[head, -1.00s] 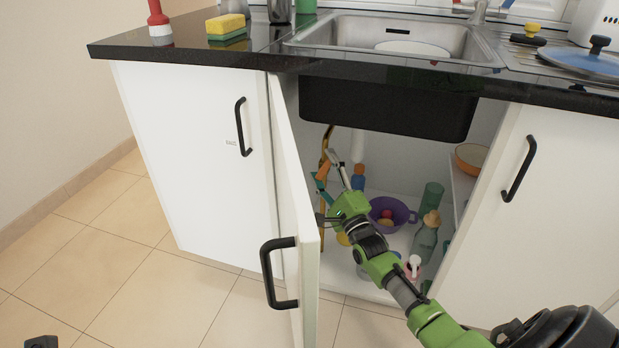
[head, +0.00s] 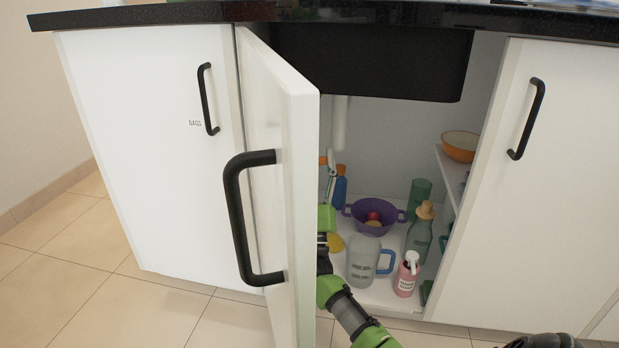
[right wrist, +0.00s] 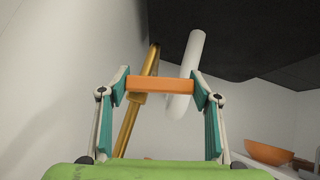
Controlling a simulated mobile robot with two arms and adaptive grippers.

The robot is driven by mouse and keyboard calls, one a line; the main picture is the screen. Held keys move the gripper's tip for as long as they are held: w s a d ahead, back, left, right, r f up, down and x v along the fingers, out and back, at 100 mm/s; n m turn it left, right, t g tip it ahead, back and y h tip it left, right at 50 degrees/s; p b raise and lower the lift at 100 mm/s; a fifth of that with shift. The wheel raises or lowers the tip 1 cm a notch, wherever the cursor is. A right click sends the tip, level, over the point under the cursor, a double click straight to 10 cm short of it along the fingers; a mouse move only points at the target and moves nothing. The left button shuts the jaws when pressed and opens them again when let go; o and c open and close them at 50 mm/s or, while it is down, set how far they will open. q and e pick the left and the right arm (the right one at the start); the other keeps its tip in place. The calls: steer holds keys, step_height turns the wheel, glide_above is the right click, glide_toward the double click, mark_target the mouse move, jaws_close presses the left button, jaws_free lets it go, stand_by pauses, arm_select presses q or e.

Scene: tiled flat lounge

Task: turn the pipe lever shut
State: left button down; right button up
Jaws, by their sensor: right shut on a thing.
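The orange pipe lever (right wrist: 160,84) lies crosswise between my right gripper's two fingertips (right wrist: 162,92) in the right wrist view. The gripper is shut on it, one finger at each end. The lever sits in front of a brass-coloured pipe (right wrist: 126,130), which runs up the cabinet's back left. In the head view my right gripper (head: 329,166) is inside the sink cabinet, mostly hidden behind the open white door (head: 300,215). Only a small piece of orange shows beside it there. My left gripper is not in view.
A white drain pipe (head: 339,125) hangs below the black sink basin (head: 370,62). A purple colander (head: 374,214), clear jug (head: 362,258), pink bottle (head: 406,275) and glass bottle (head: 420,235) stand on the cabinet floor. An orange bowl (head: 460,146) is on the right shelf.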

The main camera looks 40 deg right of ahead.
steer(key=shift+f+m+g+h+b, duration=0.25)
steer(key=shift+m+g+h+b, duration=0.5)
steer(key=shift+m+h+b, duration=0.5)
steer(key=shift+f+m+g+h+b, duration=0.25)
steer(key=shift+m+g+h+b, duration=0.55)
steer(key=shift+m, duration=0.85)
steer(key=shift+r+m+g+h+b, duration=0.1)
steer(key=shift+m+g+h+b, duration=0.2)
steer(key=shift+m+g+h, duration=0.25)
steer(key=o, duration=1.6)
steer(key=shift+o, duration=0.2)
step_height(320, 180, up, 10)
